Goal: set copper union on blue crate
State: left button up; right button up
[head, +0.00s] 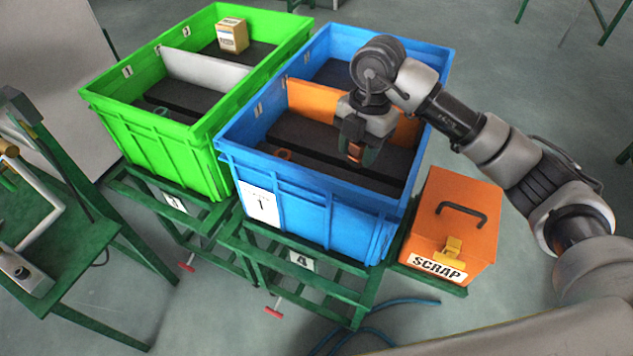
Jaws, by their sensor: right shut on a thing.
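The blue crate (325,212) stands on a green stand in the middle of the head view. An orange divider (302,98) splits it into a near and a far compartment. My right gripper (356,156) reaches in from the right and points down over the near compartment, towards its right side. It is shut on a small copper-coloured piece, the copper union (355,154), mostly covered by the fingers. Whether the piece touches the crate's dark floor, I cannot tell. My left gripper is out of view.
A small orange-brown ring (284,154) lies in the near compartment, left of my gripper. A green crate (168,150) with a cardboard box (232,36) stands to the left. An orange scrap box (453,225) stands to the right.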

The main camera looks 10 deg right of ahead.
jog(key=m, duration=0.2)
jog(key=f+m, duration=0.1)
jog(key=m, duration=0.2)
jog(key=shift+w+a+f+m+t, duration=0.2)
jog(key=shift+w+a+m+t, duration=0.05)
jog(key=shift+w+m+t, duration=0.15)
jog(key=shift+f, duration=0.4)
notch_tip(320, 180, down, 9)
jog(key=shift+r+p, duration=0.1)
jog(key=shift+p, duration=0.4)
jog(key=shift+f, duration=0.2)
jog(key=shift+f, duration=0.1)
jog(key=o, duration=1)
